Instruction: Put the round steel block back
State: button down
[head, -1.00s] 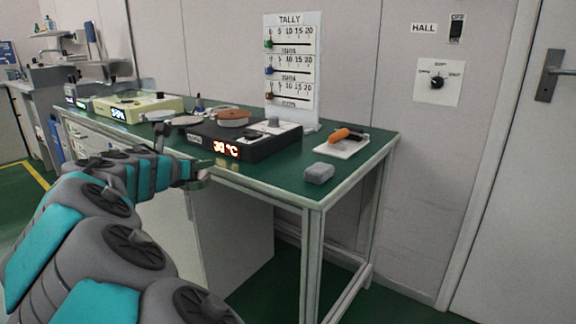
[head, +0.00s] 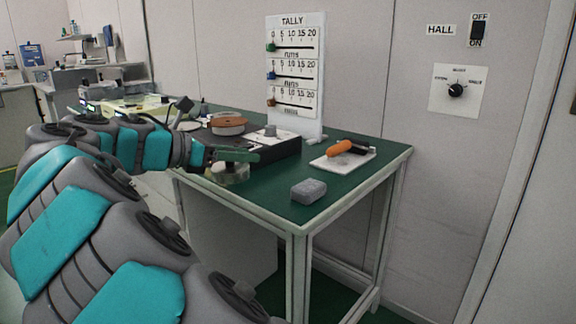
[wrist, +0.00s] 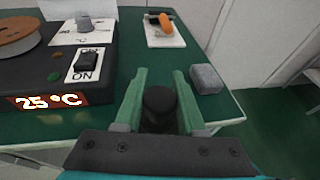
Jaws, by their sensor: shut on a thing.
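My gripper (head: 238,156) is at the table's front edge, beside the black hot plate box. Its green fingers are shut on a dark round knob (wrist: 159,99), seen between them in the wrist view. A round grey metal block, the round steel block (head: 230,174), shows just below the fingers in the head view. The knob appears to be its top. I cannot tell whether the block hangs clear or touches the tabletop.
The hot plate (wrist: 50,75) carries a brown disc (head: 228,126) and reads 25 °C. A grey block (head: 308,191) stands near the table corner. A white tray (head: 328,163) holds an orange-handled tool (head: 346,147). The tally board (head: 295,75) stands behind. Green tabletop (head: 275,178) is free between.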

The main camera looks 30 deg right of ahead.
jog(key=w+d, duration=0.1)
jog(key=d, duration=0.3)
jog(key=w+d, duration=0.1)
jog(key=d, duration=0.3)
jog(key=w+d+f, duration=0.1)
jog(key=d, duration=0.3)
jog(key=shift+w+b, duration=0.2)
jog(key=shift+b, duration=0.15)
jog(key=shift+w+d+f+b, duration=0.1)
jog(key=shift+d+f+b, duration=0.1)
jog(key=shift+f, duration=0.75)
jog(key=shift+d+f+b, duration=0.1)
jog(key=shift+f+b, duration=0.1)
jog(key=shift+f, duration=0.7)
jog(key=c, duration=0.5)
grip_release()
jog(key=shift+f, duration=0.1)
jog(key=p+v, duration=0.1)
jog(key=v, duration=1.1)
